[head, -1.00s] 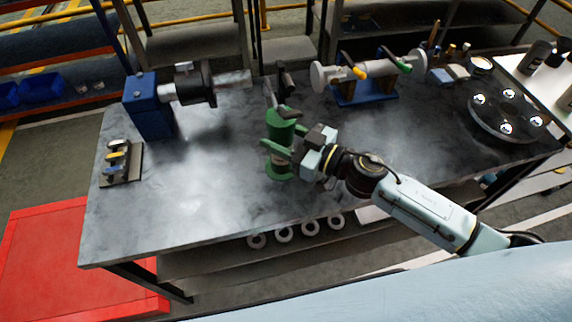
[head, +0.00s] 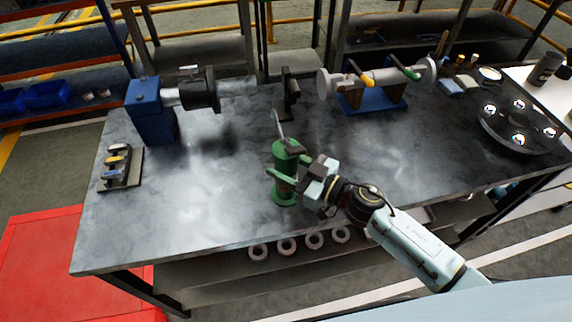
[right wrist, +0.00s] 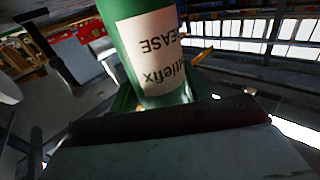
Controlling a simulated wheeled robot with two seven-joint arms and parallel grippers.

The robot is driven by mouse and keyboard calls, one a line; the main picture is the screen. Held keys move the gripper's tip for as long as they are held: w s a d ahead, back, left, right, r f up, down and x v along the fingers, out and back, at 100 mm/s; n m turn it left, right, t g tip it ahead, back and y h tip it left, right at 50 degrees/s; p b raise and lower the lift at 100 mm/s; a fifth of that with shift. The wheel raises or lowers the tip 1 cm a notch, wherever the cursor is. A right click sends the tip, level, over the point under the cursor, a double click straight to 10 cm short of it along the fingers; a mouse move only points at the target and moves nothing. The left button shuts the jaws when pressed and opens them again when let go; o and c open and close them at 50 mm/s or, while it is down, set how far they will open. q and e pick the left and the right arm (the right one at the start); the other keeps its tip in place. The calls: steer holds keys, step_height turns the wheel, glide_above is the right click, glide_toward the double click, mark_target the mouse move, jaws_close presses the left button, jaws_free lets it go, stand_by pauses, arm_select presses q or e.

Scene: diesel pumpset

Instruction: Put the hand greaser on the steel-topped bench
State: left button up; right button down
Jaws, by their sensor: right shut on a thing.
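The hand greaser (head: 285,165) is a green upright cylinder with a thin rod at its top and a wider base. It shows over the front middle of the steel-topped bench (head: 200,205). My right gripper (head: 302,184) is shut on its side from the right. I cannot tell whether its base touches the bench top. In the right wrist view the greaser (right wrist: 150,50) fills the middle, with a white label reading "GREASE"; its lower part is hidden behind the gripper. My left gripper is not in view.
On the bench stand a blue machine (head: 150,112) with a shaft, a black upright stand (head: 288,95), a pipe on a blue base (head: 370,102), a round plate (head: 515,128) and a small rack (head: 120,168). The left front of the bench top is clear.

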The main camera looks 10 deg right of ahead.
steer(key=c, duration=0.7)
jaws_free()
steer(key=shift+f, duration=0.15)
steer(key=shift+o, duration=0.2)
steer(key=shift+s+r, duration=0.1)
steer(key=shift+r, duration=0.1)
steer(key=v, duration=1.2)
